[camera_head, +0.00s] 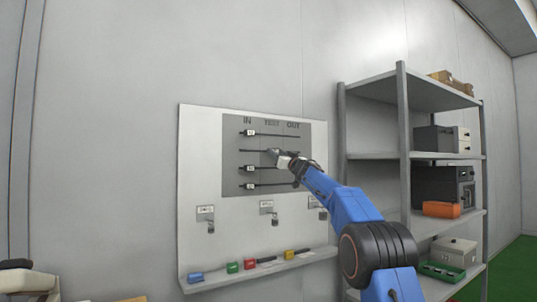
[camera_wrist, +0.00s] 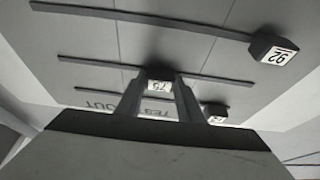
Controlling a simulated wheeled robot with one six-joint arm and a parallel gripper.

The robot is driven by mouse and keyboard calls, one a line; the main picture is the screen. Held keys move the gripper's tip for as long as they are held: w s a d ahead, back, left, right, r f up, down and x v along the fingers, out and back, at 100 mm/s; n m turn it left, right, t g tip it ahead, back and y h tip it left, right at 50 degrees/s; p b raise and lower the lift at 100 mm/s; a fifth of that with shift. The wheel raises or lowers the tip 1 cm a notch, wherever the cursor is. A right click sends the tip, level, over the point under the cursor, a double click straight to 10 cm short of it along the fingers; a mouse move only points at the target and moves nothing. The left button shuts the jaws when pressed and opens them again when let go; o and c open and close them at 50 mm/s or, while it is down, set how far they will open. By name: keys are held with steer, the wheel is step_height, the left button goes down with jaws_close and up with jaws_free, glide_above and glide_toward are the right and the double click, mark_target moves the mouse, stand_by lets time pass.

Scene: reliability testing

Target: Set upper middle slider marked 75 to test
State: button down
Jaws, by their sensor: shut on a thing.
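The grey panel (camera_head: 235,124) on the white wall board has horizontal slider tracks under the words IN, TEST and OUT. The slider marked 75 (camera_wrist: 158,86) is on the second track from the top, in the TEST column. My gripper (camera_head: 272,152) is shut on it, with a finger on each side in the wrist view (camera_wrist: 157,90). In the head view the gripper mostly hides this slider. The slider marked 92 (camera_wrist: 277,54) sits on a neighbouring track at the IN side. The top slider (camera_head: 249,132) is also at IN; its number is partly hidden in the wrist view.
Further sliders below, such as the lowest one (camera_head: 249,186), stand at IN. A ledge (camera_head: 220,283) holds small coloured blocks. A metal shelf (camera_head: 405,135) with boxes stands close at right of my arm.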

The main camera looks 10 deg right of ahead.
steer(key=c, duration=1.2)
jaws_free()
steer(key=shift+d, duration=0.1)
steer(key=shift+s, duration=0.1)
steer(key=v, duration=1.7)
steer(key=shift+s+f, duration=0.1)
steer(key=shift+s, duration=0.1)
